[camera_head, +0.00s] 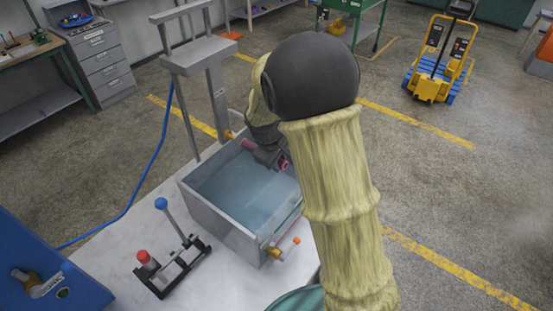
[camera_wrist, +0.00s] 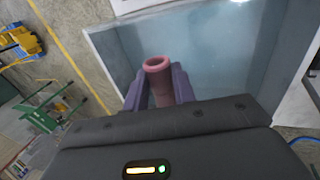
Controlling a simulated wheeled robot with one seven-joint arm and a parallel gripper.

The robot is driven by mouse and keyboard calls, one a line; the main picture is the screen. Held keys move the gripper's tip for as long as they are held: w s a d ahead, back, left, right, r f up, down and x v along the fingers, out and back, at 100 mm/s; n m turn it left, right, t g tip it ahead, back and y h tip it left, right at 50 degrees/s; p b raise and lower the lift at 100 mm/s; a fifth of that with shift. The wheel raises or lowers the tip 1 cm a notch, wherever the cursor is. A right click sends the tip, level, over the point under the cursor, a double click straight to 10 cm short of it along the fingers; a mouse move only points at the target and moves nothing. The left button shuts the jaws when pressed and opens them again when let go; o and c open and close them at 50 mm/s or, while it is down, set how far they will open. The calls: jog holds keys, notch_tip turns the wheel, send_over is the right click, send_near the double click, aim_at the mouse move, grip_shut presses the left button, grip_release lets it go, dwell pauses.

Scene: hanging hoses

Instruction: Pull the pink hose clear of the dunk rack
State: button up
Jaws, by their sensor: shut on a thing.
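The pink hose shows in the wrist view (camera_wrist: 160,83) as a short tube with an open round end, between my gripper's two purple fingers. My gripper (camera_wrist: 158,88) is shut on it. In the head view my gripper (camera_head: 275,157) is over the far right part of the water tank (camera_head: 222,212), with a pink piece (camera_head: 247,145) beside it; my arm hides much of this area. The grey dunk rack (camera_head: 198,55) stands upright at the tank's far left side. Whether the hose touches the rack or tank is hard to tell.
A black stand with a blue-knobbed lever (camera_head: 174,218) and a red knob is left of the tank. An orange-tipped fitting (camera_head: 274,252) sticks out at the tank's near corner. A blue hose (camera_head: 147,170) runs along the floor.

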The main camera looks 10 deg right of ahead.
jog(key=shift+s+d, duration=0.1)
dwell(0.3)
jog(key=s+d+r+p, duration=0.1)
jog(key=s+d+r, duration=0.1)
jog(key=r, duration=0.1)
jog(key=shift+s+d+p, duration=0.1)
jog(key=shift+p, duration=0.25)
dwell(0.5)
